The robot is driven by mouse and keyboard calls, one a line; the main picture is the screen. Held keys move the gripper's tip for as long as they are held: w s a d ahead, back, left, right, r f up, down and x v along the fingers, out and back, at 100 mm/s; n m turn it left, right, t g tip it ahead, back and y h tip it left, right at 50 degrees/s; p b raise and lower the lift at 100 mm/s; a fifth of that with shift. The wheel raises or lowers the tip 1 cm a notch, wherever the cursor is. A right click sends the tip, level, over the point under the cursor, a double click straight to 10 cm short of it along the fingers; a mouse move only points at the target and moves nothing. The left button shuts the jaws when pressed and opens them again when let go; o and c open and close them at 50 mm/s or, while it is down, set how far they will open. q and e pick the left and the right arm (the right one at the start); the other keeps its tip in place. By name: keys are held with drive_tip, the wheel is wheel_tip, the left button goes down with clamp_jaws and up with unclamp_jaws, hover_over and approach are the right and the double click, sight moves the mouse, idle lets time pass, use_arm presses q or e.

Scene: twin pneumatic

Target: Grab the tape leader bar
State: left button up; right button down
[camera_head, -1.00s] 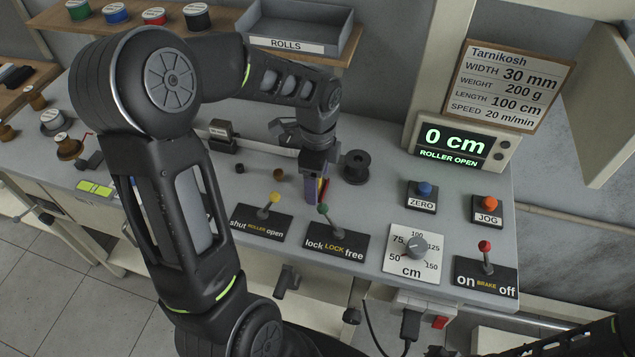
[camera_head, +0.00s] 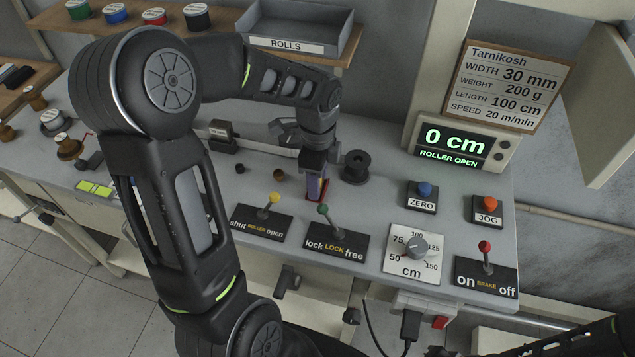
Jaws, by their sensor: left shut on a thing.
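My left gripper (camera_head: 315,192) points down at the bench top, just behind the green lock lever (camera_head: 323,211). It is shut on a small part, which I take to be the tape leader bar; its fingers mostly hide it. A purple strip and a little red (camera_head: 323,196) show at the fingertips. A black flanged spool (camera_head: 355,167) stands just right of the gripper, apart from it. My right gripper is out of view.
The yellow roller lever (camera_head: 273,200), blue ZERO button (camera_head: 425,189), orange JOG button (camera_head: 489,204), length dial (camera_head: 415,249) and red brake lever (camera_head: 486,253) stand on the bench. The display (camera_head: 457,142) reads 0 cm, ROLLER OPEN. A ROLLS tray (camera_head: 295,44) is behind.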

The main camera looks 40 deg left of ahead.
use_arm(q)
wheel_tip(320, 180, up, 10)
drive_tip(key=shift+b, duration=0.5)
idle(0.6)
